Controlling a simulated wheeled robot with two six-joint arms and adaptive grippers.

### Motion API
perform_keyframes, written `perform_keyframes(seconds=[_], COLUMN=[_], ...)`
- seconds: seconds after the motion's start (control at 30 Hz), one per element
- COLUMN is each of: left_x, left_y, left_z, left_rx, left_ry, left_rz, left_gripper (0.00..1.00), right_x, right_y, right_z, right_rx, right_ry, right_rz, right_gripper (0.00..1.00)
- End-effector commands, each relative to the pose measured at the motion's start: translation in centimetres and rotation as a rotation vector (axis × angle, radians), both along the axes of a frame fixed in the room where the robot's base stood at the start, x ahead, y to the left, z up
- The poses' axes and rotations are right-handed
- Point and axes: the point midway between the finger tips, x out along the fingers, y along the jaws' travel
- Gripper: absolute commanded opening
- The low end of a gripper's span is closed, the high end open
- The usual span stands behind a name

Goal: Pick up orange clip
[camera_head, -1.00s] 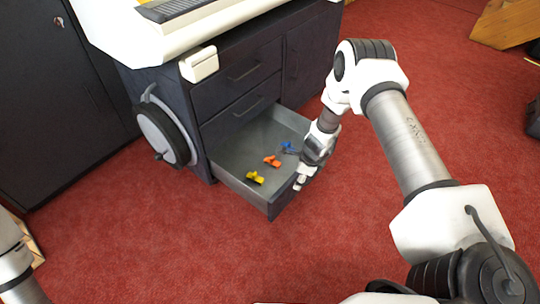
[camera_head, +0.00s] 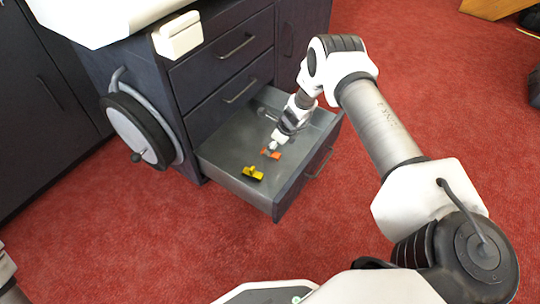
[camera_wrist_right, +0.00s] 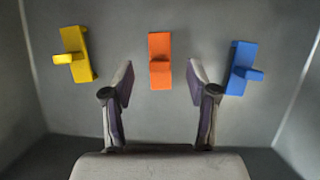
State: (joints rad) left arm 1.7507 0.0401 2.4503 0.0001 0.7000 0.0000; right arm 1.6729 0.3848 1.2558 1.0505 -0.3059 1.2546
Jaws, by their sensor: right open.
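The orange clip (camera_wrist_right: 160,52) lies on the drawer floor, centred ahead of my right gripper in the right wrist view. In the head view the orange clip (camera_head: 271,154) is partly covered by the gripper. My right gripper (camera_wrist_right: 159,85) is open, with one finger on each side of the clip's near end in the picture. It also shows in the head view (camera_head: 274,144), reaching down into the drawer. I cannot tell its exact height above the clip. My left gripper is not in view; only a bit of my left arm shows.
The open drawer (camera_head: 231,182) has grey walls around the clips. A yellow clip (camera_wrist_right: 77,54) lies left of the orange one and a blue clip (camera_wrist_right: 241,68) lies right. The blue clip is hidden in the head view. A wheel (camera_head: 137,128) is on the cabinet's side.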

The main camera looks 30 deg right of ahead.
Motion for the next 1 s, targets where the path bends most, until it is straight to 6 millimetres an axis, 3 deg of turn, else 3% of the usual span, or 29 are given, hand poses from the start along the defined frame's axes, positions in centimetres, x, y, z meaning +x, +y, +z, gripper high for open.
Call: perform_keyframes(seconds=[0.03,0.1,0.37,0.53,0.87,1.0], left_x=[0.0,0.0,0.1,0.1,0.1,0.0], left_y=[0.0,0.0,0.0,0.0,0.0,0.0], left_z=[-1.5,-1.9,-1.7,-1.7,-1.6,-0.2], left_rx=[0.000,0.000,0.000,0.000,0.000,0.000], left_ry=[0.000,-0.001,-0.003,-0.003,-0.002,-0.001], left_rz=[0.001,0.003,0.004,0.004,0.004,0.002], left_gripper=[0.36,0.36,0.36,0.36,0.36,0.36], right_x=[0.3,0.7,1.0,0.9,0.9,0.9], right_y=[0.2,0.4,0.5,0.5,0.5,0.5], right_z=[-1.8,-2.5,-2.6,-2.6,-2.4,-0.3], right_rx=[-0.001,0.000,0.000,0.000,0.000,0.001], right_ry=[0.000,0.001,0.000,0.000,0.001,0.000], right_rz=[0.003,0.001,0.000,0.000,0.000,0.000], right_gripper=[0.58,0.58,0.58,0.02,0.00,0.00])
